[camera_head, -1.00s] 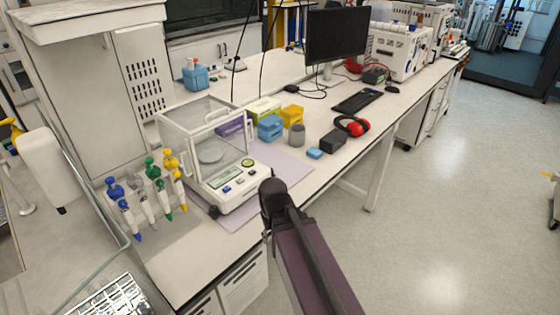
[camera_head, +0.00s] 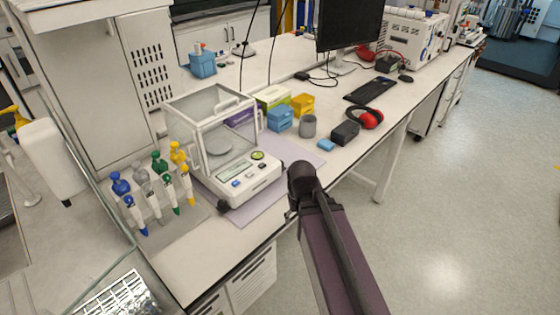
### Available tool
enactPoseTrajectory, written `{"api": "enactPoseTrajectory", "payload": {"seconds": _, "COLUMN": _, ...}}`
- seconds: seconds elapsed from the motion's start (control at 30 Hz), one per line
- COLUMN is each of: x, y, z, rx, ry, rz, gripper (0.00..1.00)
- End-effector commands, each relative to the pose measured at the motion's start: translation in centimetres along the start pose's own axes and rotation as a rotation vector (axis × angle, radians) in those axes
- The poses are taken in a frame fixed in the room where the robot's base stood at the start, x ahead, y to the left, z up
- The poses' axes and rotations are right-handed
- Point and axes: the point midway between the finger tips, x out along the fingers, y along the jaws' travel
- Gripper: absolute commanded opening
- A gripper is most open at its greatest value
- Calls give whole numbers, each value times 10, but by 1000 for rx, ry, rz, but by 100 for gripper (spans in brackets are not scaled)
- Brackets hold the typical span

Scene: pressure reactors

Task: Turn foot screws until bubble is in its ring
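The analytical balance (camera_head: 222,150) with a clear glass draft shield stands on the bench, on a pale purple mat. A small round green bubble level (camera_head: 257,155) sits on its front panel; the bubble is too small to place against its ring. Any other foot screws are hidden. My dark arm rises from the bottom right and ends in view at a black rounded joint, right of the balance and apart from it in the picture. I cannot make out my gripper's fingers.
A rack of pipettes (camera_head: 152,190) with coloured tops stands left of the balance. Blue and yellow boxes, a grey cup (camera_head: 308,126), a dark box (camera_head: 345,132) and red ear muffs (camera_head: 366,118) stand to its right. The floor right of the bench is clear.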

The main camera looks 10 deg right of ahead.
Motion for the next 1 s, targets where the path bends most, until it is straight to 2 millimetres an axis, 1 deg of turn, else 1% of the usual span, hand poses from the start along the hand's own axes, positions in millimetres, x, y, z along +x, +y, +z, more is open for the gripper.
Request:
{"api": "enactPoseTrajectory", "payload": {"seconds": 0.17, "x": -18, "y": 1, "z": -32, "rx": 104, "ry": 0, "rz": 0, "gripper": 78}}
{"api": "enactPoseTrajectory", "payload": {"seconds": 0.27, "x": -32, "y": 0, "z": -60, "rx": 203, "ry": 0, "rz": 0, "gripper": 78}}
{"api": "enactPoseTrajectory", "payload": {"seconds": 0.37, "x": -49, "y": -1, "z": -94, "rx": 330, "ry": 0, "rz": 0, "gripper": 78}}
{"api": "enactPoseTrajectory", "payload": {"seconds": 0.6, "x": -94, "y": -4, "z": -187, "rx": 687, "ry": 0, "rz": 0, "gripper": 78}}
{"api": "enactPoseTrajectory", "payload": {"seconds": 0.7, "x": -110, "y": -5, "z": -221, "rx": 829, "ry": 0, "rz": 0, "gripper": 78}}
{"api": "enactPoseTrajectory", "payload": {"seconds": 0.83, "x": -124, "y": -7, "z": -255, "rx": 977, "ry": 0, "rz": 0, "gripper": 78}}
{"api": "enactPoseTrajectory", "payload": {"seconds": 0.9, "x": -130, "y": -7, "z": -268, "rx": 1035, "ry": 0, "rz": 0, "gripper": 78}}
{"api": "enactPoseTrajectory", "payload": {"seconds": 1.0, "x": -134, "y": -8, "z": -278, "rx": 1091, "ry": 0, "rz": 0, "gripper": 78}}
